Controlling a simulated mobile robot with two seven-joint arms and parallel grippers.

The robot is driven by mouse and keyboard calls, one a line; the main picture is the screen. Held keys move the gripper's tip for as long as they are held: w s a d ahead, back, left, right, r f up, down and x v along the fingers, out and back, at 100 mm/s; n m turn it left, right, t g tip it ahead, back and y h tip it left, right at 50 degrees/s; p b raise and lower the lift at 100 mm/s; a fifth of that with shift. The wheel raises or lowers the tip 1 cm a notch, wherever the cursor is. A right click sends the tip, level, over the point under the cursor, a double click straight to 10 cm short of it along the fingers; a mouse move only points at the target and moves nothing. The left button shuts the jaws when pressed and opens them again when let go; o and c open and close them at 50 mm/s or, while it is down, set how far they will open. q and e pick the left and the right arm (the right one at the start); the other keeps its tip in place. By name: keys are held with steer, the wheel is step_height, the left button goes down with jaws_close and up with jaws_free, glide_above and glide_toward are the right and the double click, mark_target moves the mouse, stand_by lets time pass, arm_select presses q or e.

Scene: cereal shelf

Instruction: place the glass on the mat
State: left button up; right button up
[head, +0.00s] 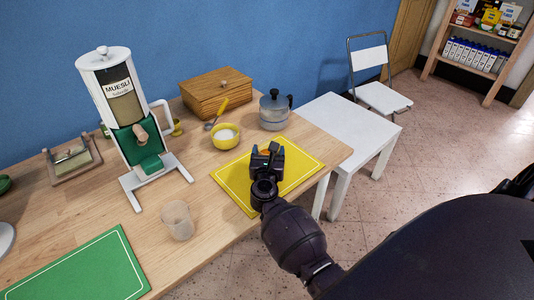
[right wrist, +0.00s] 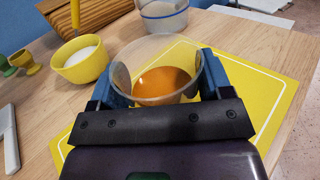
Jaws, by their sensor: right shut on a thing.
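My right gripper (head: 267,155) is shut on a clear glass that holds some orange liquid; the glass (right wrist: 160,68) shows between the two blue fingers in the right wrist view. In the head view the gripper hides most of it. The glass is over the yellow mat (head: 300,165), which has a thin pale border line; the mat (right wrist: 270,90) also shows around the glass in the right wrist view. I cannot tell whether the glass touches the mat. A second, empty clear glass (head: 177,220) stands on the bare table, left of the mat. My left gripper is not in view.
A yellow bowl (head: 225,136) with white contents and a metal pot (head: 274,110) stand behind the mat. A wooden box (head: 216,92) is at the wall. A muesli dispenser (head: 130,115) stands left. A green mat (head: 85,268) lies at the front left. A white side table (head: 345,125) is right.

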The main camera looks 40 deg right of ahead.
steer(key=shift+r, duration=0.15)
steer(key=shift+f, duration=0.35)
steer(key=o, duration=1.2)
steer(key=shift+r, duration=0.1)
